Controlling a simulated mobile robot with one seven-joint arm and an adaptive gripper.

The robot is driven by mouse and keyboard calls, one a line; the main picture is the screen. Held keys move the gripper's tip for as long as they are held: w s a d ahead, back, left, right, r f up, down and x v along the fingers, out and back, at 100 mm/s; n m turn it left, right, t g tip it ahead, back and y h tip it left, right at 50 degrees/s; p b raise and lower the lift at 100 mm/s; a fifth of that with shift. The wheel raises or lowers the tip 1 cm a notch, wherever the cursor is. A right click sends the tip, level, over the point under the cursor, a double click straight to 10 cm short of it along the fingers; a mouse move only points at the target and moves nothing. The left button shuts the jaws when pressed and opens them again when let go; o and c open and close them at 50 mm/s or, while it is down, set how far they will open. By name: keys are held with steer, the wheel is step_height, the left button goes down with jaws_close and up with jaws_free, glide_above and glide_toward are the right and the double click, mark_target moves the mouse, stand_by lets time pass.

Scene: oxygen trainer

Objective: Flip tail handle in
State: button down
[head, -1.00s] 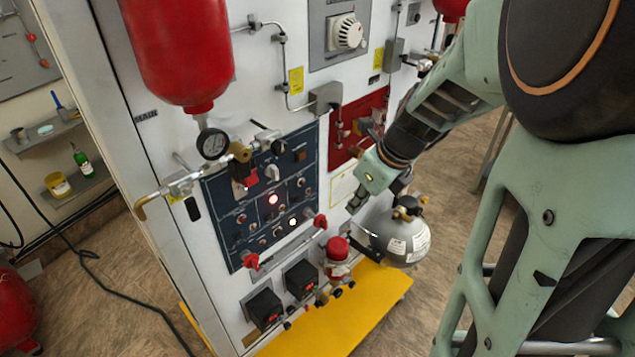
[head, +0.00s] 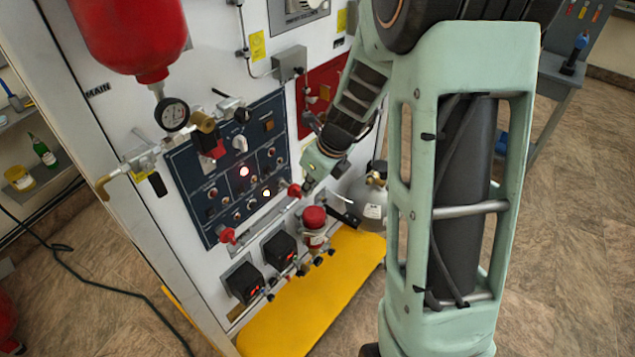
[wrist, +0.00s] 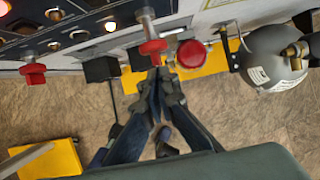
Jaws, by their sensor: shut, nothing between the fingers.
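No part carries a readable tail label, so I cannot tell for sure which one is the tail handle. Two red knobs stick out at the lower edge of the blue control panel (head: 200,190): a right knob (head: 294,190) and a left knob (head: 228,236). My gripper (wrist: 165,76) is shut and empty. In the wrist view its tips are just below the right red knob (wrist: 153,47); I cannot tell whether they touch. The left red knob (wrist: 33,72) is well to the left. A round red cap (wrist: 192,53) is close on the right.
Two black boxes (head: 279,250) and a red-capped fitting (head: 314,217) stick out below the panel. A grey tank (head: 372,206) stands right of my gripper. A gauge (head: 172,114) and brass pipework are at upper left. The yellow base (head: 300,310) lies below.

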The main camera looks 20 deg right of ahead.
mark_target(294, 186)
steer(key=shift+w+a, duration=0.6)
steer(key=shift+w, duration=0.15)
steer(key=shift+w+a+r+p, duration=0.2)
steer(key=shift+w+a+p, duration=0.15)
steer(key=shift+p, duration=0.3)
steer(key=shift+w+a+f+p, duration=0.15)
steer(key=shift+w+a+p, duration=0.35)
steer(key=shift+w, duration=0.3)
